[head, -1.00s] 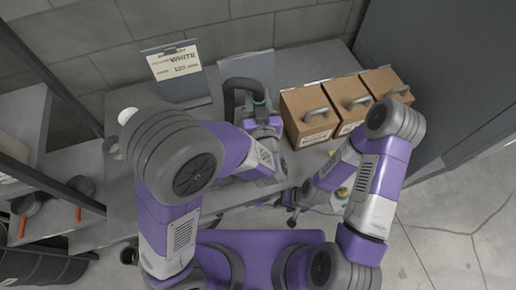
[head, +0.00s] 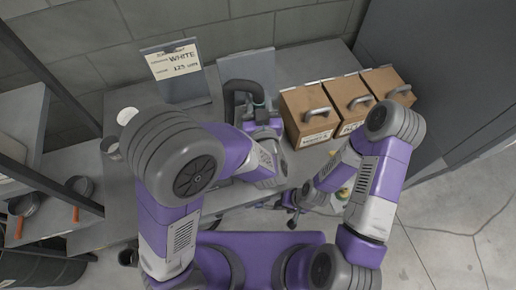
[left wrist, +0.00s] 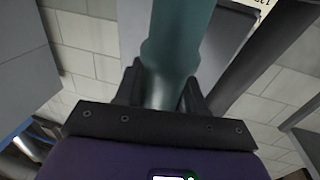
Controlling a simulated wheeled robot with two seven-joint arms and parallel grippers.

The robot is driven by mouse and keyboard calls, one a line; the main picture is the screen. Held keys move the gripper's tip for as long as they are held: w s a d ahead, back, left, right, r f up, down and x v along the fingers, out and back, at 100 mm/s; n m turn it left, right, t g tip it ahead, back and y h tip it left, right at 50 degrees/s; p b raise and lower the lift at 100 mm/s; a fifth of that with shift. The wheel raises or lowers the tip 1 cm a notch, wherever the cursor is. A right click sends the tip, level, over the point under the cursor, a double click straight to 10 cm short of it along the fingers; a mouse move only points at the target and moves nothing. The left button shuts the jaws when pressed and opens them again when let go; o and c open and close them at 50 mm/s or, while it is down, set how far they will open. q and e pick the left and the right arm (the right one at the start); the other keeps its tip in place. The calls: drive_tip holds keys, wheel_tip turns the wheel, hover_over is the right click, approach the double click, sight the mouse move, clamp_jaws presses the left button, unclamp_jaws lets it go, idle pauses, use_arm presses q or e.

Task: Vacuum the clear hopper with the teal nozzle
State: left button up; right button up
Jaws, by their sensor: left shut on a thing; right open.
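My left gripper (left wrist: 165,88) is shut around the teal nozzle (left wrist: 178,45), which fills the middle of the left wrist view. In the head view the teal nozzle (head: 258,97) shows only as a small piece above my left wrist, beside a thick dark hose (head: 234,92). My left forearm hides most of that gripper there. My right gripper (head: 291,212) is open and empty, low in front of the bench's near edge. I cannot clearly make out the clear hopper in either view.
Several brown boxes with grey handles (head: 308,112) stand on the bench right of the nozzle. A white cup (head: 127,115) is at left. Shelves (head: 22,118) border the left; floor is free at right.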

use_arm(q)
drive_tip(key=shift+f+b, duration=0.75)
drive_tip(key=shift+f, duration=0.1)
idle(0.6)
idle(3.1)
wheel_tip(320, 180, up, 18)
drive_tip(key=p, duration=1.4)
idle(0.4)
idle(0.7)
